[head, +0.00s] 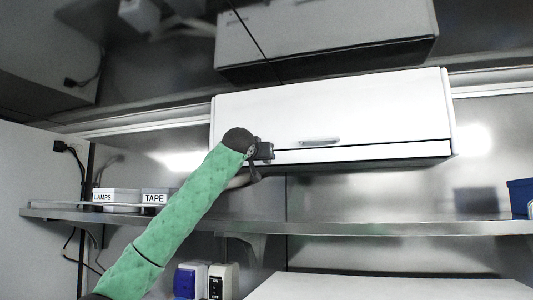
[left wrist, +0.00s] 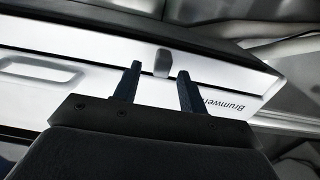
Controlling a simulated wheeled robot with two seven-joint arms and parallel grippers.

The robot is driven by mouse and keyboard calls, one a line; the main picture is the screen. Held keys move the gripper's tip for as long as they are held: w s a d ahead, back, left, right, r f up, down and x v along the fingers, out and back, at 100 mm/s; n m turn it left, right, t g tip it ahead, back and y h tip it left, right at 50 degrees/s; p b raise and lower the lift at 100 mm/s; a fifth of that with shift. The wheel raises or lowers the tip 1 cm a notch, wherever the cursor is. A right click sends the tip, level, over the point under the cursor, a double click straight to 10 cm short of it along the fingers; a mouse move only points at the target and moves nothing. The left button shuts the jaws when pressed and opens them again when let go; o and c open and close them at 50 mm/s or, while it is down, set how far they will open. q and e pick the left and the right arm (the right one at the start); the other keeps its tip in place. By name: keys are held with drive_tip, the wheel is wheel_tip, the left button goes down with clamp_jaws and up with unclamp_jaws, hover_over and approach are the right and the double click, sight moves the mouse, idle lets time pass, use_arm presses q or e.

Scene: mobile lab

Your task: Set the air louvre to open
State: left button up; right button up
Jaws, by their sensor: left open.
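A white wall unit (head: 370,105) hangs above the shelf, with a long lower strip (head: 370,150) under a dark seam and a grey handle (head: 319,141) just above that seam. My left gripper (head: 262,152) is at the unit's lower left, its fingers small and partly hidden there. In the left wrist view, the two dark fingers (left wrist: 158,78) are open, pointing at the white unit (left wrist: 85,75). I cannot tell the louvre's exact position. My right gripper is not in view.
A metal shelf (head: 400,228) runs below the unit, with bins labelled LAMPS (head: 116,196) and TAPE (head: 155,197) at left and a blue box (head: 520,197) at right. A switch box (head: 222,282) sits below the shelf. Space right of my arm, under the unit, is free.

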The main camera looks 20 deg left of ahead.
sight(265, 163)
use_arm(q)
drive_tip(key=shift+w+a+p, duration=0.1)
drive_tip(key=shift+w+p, duration=0.65)
drive_tip(key=shift+w, duration=0.85)
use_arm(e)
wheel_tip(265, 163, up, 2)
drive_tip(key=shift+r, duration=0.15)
use_arm(q)
drive_tip(key=shift+s, duration=0.1)
clamp_jaws()
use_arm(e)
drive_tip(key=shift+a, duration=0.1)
